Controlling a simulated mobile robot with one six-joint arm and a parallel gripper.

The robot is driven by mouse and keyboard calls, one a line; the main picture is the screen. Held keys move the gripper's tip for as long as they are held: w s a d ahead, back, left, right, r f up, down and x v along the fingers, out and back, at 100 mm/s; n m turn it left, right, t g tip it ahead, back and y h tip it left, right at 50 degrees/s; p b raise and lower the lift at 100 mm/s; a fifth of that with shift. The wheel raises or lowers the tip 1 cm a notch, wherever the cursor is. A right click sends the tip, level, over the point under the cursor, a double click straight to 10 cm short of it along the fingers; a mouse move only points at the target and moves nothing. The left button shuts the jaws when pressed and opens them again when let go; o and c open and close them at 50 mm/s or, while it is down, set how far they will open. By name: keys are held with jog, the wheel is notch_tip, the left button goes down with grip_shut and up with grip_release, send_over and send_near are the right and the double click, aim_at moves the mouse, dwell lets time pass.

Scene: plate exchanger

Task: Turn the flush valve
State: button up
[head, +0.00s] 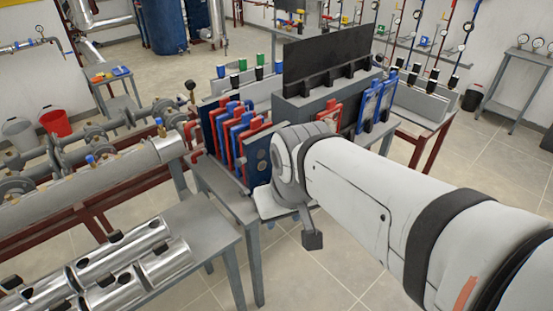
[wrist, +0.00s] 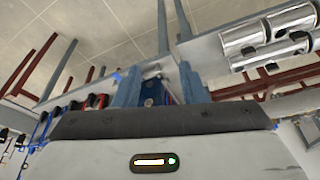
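In the head view my white arm reaches in from the lower right and hides most of the gripper. The arm's end is beside the plate stack, well right of these valves.
Red and blue plates (head: 235,125) stand on a grey table in front of the arm's end. Shiny metal cylinders (head: 120,255) lie on the near left table. Black panel (head: 328,58) stands behind the plates. Gauges line the back right wall. Tiled floor is open at right.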

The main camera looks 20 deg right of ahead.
jog(key=shift+o, duration=0.6)
jog(key=shift+f, duration=0.2)
jog(key=w+a+f+m+g+y+b, duration=0.2)
jog(key=w+a+f+m+g+y, duration=0.3)
jog(key=f+m+y, duration=0.45)
jog(key=w+d+f+m+t+y+b, duration=0.25)
jog(key=w+d+f+m+t, duration=0.45)
jog(key=w+d+m+t, duration=0.6)
jog(key=w+d+f+m+t+h, duration=0.2)
jog(key=d+f+m+t+h, duration=0.4)
jog(key=d+m, duration=0.4)
jog(key=shift+n+g, duration=0.3)
jog(key=shift+n, duration=0.05)
jog(key=x, duration=0.2)
jog(key=f+p+x, duration=0.1)
jog(key=x, duration=0.1)
jog(key=p+x, duration=0.1)
jog(key=x, duration=0.2)
jog(key=shift+w+d+f, duration=0.1)
jog(key=shift+f, duration=0.05)
jog(key=shift+c, duration=0.6)
